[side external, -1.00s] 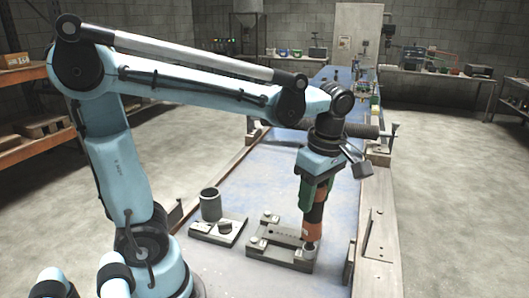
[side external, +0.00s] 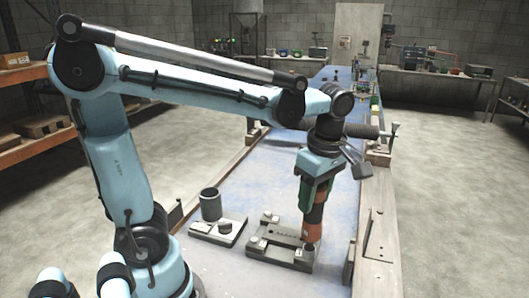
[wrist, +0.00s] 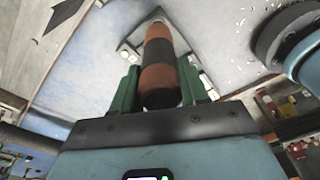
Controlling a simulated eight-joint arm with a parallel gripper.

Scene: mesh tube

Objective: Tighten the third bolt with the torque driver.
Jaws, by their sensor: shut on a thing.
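My gripper (side external: 315,192) points down over the near part of the bench. Its green fingers are shut on the torque driver (side external: 313,218), which has orange and black bands. In the wrist view the driver (wrist: 160,65) sits between the green fingers. The driver stands nearly upright, its lower end at the right corner of the grey bolt plate (side external: 275,246). Bolt heads show on the plate at the back left (side external: 270,217) and front left (side external: 258,238). The driver's lower end covers the spot at the right corner, so I cannot tell whether it is seated on a bolt.
Left of the bolt plate, a smaller grey base (side external: 205,228) carries an upright dark cup (side external: 211,203) and a short round piece (side external: 225,227). A raised rail (side external: 375,240) runs along the bench's right side.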

